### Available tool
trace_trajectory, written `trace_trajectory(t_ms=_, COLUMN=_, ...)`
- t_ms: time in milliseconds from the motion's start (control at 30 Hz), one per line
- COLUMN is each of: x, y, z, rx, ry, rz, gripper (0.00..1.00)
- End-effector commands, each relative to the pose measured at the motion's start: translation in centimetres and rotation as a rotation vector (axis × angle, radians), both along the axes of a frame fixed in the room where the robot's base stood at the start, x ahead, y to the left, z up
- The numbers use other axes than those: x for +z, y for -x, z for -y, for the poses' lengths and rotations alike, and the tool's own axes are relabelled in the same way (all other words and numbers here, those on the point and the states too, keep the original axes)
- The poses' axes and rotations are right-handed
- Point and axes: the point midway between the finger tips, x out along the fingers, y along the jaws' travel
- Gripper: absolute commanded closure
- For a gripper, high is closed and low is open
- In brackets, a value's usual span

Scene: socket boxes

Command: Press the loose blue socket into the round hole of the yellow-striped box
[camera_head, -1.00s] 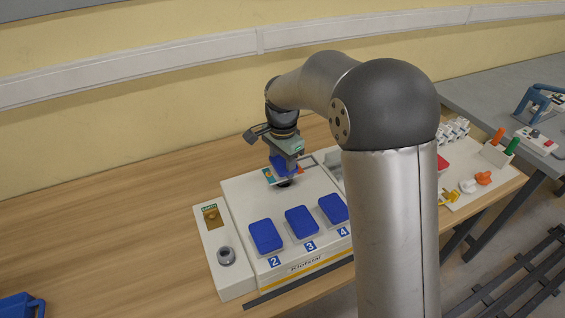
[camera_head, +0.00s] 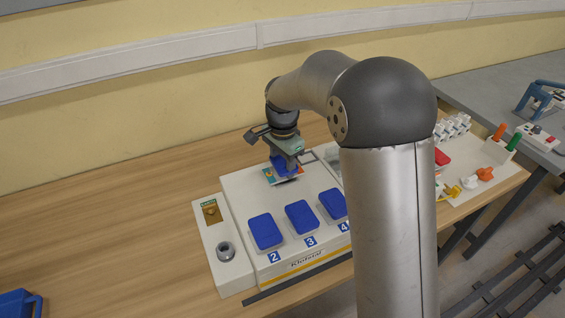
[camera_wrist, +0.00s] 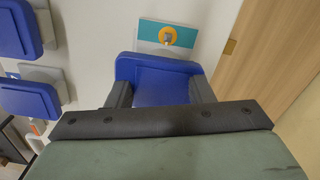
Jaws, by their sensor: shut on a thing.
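My gripper (camera_wrist: 160,93) is shut on the loose blue socket (camera_wrist: 160,82); its dark fingers clasp the socket's two sides in the wrist view. In the head view my gripper (camera_head: 284,166) is low over the back part of the white box with the yellow stripe (camera_head: 300,268). The held socket (camera_head: 281,165) is partly hidden by the gripper there. A teal and orange picture label (camera_head: 273,177) lies on the box beside the socket. The round hole is hidden beneath the socket and gripper, so I cannot tell whether the socket is in it.
Blue sockets numbered 2 (camera_head: 265,231), 3 (camera_head: 301,217) and 4 (camera_head: 333,204) sit along the box's front. A narrow white panel with a round metal fitting (camera_head: 226,251) stands to the left. Coloured parts lie at right. The table at left is mostly clear.

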Motion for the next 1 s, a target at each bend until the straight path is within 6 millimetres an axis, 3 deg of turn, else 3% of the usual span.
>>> trace_trajectory(t_ms=367, x=-1.5, y=0.0, z=0.0, rx=0.000, ry=0.001, rz=-0.001, gripper=0.76)
trace_trajectory(t_ms=400, x=-1.3, y=0.0, z=0.0, rx=0.000, ry=0.000, rz=0.000, gripper=0.44)
trace_trajectory(t_ms=467, x=-1.3, y=0.0, z=0.0, rx=0.000, ry=0.000, rz=0.000, gripper=0.28)
trace_trajectory(t_ms=800, x=-1.0, y=0.0, z=0.0, rx=0.000, ry=-0.001, rz=0.001, gripper=0.27)
trace_trajectory(t_ms=1000, x=1.7, y=-0.1, z=0.0, rx=0.000, ry=-0.001, rz=0.004, gripper=0.27)
